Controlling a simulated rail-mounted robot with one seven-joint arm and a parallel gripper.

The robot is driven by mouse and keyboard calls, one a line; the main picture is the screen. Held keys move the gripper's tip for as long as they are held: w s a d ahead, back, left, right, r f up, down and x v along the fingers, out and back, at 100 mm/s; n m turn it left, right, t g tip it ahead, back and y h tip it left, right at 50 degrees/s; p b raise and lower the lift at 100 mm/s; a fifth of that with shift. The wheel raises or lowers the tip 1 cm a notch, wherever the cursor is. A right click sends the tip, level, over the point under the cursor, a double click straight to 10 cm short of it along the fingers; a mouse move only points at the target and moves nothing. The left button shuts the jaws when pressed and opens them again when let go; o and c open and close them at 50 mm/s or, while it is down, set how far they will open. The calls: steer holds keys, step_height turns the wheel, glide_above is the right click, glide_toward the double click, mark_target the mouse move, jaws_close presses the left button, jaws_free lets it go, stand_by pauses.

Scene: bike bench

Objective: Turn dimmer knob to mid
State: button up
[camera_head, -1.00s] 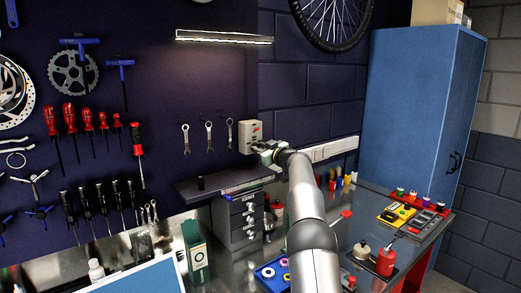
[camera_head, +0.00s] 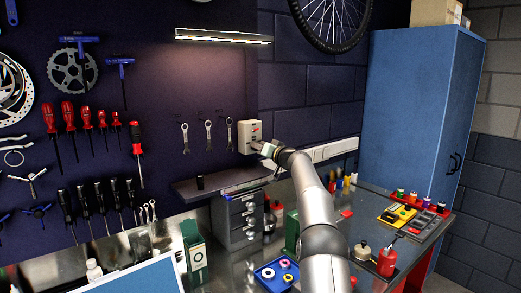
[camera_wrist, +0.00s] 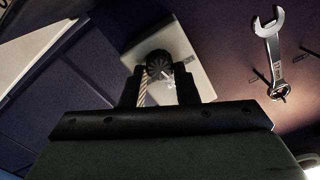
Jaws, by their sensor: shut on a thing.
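The dimmer knob (camera_wrist: 160,66) is round, dark and ribbed, on a pale wall plate (camera_wrist: 178,45) in the wrist view. My gripper (camera_wrist: 159,82) is shut on the knob, with one dark finger on each side of it. A pale mark shows on the knob's face, but I cannot read its setting. The knob is hidden there. The strip lamp (camera_head: 223,37) above is lit.
Wrenches (camera_head: 208,136) hang on the wall left of the box; one wrench (camera_wrist: 273,52) is near in the wrist view. A dark shelf (camera_head: 215,182) and a grey drawer unit (camera_head: 238,218) are below. A white socket strip (camera_head: 334,150) runs to the right.

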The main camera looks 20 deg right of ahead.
steer(key=shift+f+m, duration=0.1)
steer(key=shift+m, duration=1)
steer(key=o, duration=1)
